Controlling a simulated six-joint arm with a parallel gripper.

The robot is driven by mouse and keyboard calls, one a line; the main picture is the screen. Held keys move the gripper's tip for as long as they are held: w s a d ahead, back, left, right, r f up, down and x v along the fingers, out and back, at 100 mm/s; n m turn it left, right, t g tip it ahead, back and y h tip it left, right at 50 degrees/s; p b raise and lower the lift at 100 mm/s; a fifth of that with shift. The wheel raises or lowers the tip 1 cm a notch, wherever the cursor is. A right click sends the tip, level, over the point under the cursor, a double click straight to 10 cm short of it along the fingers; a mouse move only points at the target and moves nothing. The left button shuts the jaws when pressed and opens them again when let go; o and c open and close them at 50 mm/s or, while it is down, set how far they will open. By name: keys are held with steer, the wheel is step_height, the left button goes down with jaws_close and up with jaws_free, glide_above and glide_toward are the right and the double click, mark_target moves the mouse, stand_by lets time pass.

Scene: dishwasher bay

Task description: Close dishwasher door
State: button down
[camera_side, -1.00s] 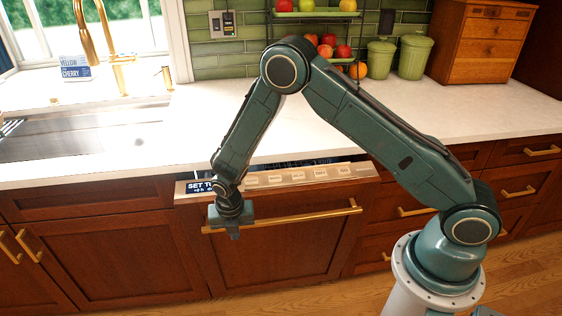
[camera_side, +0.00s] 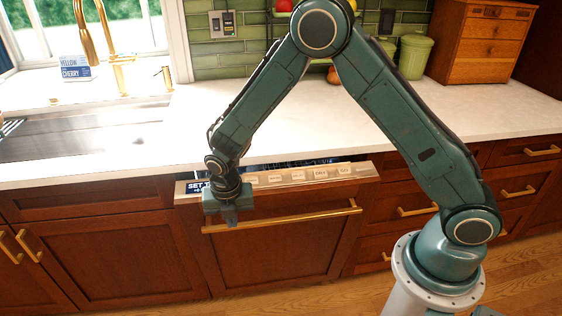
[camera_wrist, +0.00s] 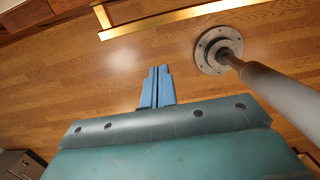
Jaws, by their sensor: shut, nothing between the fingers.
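The dishwasher door (camera_side: 275,250) is a dark red-brown wood panel below the counter. It is tipped slightly open, with a dark gap behind its control strip (camera_side: 300,176). A long brass handle (camera_side: 300,217) crosses its upper part and also shows at the top of the wrist view (camera_wrist: 190,17). My gripper (camera_side: 231,222) is shut and empty, pointing down near the left end of the handle, in front of the control strip. In the wrist view its blue fingers (camera_wrist: 158,72) are together over the wood floor, apart from the handle. I cannot tell whether it touches the door.
The white counter (camera_side: 400,110) with the sink (camera_side: 80,135) lies above and behind the door. Drawers with brass pulls (camera_side: 415,211) stand to the right. The wood floor (camera_side: 340,298) in front is clear apart from my base.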

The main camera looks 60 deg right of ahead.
steer(key=shift+r, duration=0.25)
steer(key=s+a+f+t+h, duration=0.2)
steer(key=f+t+h, duration=0.4)
steer(key=f, duration=0.4)
steer(key=shift+a+f+t+h, duration=0.3)
steer(key=shift+a, duration=0.4)
glide_toward(233, 234)
steer(key=x, duration=0.3)
steer(key=shift+w+d+r, duration=0.4)
steer(key=shift+w+d, duration=0.2)
steer(key=shift+d, duration=0.1)
